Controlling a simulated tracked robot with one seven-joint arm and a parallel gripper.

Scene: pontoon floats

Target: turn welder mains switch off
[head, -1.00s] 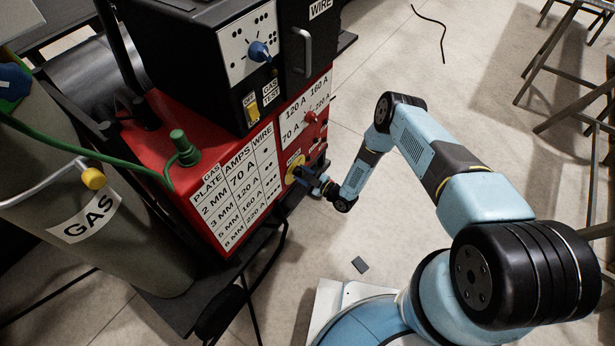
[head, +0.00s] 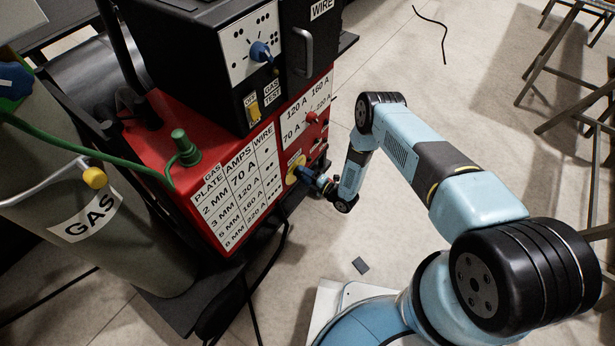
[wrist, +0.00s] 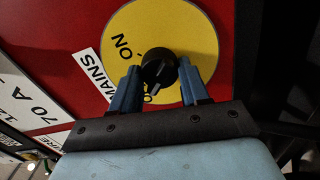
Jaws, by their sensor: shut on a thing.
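The welder mains switch (wrist: 158,70) is a black rotary knob on a yellow disc (wrist: 185,32) on the red front panel. In the wrist view the disc reads "ON" to the left of the knob; a second marking below is partly hidden by my gripper. A "MAINS" label (wrist: 92,72) sits beside the disc. My gripper (wrist: 160,78) has its two blue fingers shut on the knob, one on each side. In the head view my gripper (head: 306,174) is at the yellow disc (head: 293,165), and the knob is hidden there.
The red welder carries a settings chart (head: 240,190), a red current knob (head: 312,118) and a black wire feeder (head: 205,60) with a yellow gas-test switch (head: 252,108). A grey gas cylinder (head: 100,230) stands left. The floor to the right is mostly open, with stools beyond.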

